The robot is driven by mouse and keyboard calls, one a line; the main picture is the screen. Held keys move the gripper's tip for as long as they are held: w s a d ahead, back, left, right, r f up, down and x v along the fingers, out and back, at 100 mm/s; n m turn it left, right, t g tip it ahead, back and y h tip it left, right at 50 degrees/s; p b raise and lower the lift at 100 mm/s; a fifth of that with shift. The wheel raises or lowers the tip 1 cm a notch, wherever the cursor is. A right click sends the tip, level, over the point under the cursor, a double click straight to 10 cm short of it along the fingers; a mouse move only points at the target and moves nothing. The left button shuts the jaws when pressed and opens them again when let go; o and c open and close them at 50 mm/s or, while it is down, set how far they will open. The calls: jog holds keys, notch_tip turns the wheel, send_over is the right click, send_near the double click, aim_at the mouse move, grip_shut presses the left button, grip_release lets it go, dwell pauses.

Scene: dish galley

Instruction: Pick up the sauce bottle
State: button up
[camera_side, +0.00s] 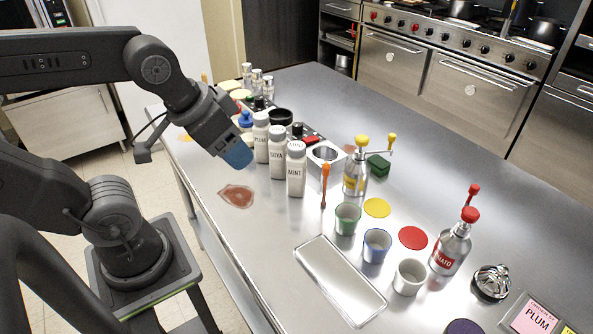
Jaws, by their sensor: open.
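Three white bottles with pale caps stand in a slanting row on the steel counter. They are labelled PLUM (261,143), SOYA (278,165) and MINT (296,178). The pictures do not show which one the task means. My gripper (240,158), with a blue end, is just left of the PLUM bottle, above the counter and pointing down to the right. It is open and apart from the bottles, and nothing shows in it. Its finger gap is hard to make out from this side.
A reddish-brown sauce patch (237,196) lies below my gripper. A yellow-topped pump bottle (355,175), a TOMATO pump bottle (452,248), several small cups, an empty tray (340,282) and a PLUM card (537,318) lie to the right. Dark items crowd behind the bottles.

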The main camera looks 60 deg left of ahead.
jog(key=n+y, duration=0.3)
jog(key=n, duration=0.4)
send_near(296, 146)
jog(key=shift+g, duration=0.3)
jog(key=x, duration=0.6)
jog(key=shift+w+a+f, duration=0.15)
jog(key=shift+w+f, duration=0.05)
jog(key=shift+x, duration=2.95)
jog(key=shift+w+r, duration=0.1)
jog(key=shift+w, duration=0.1)
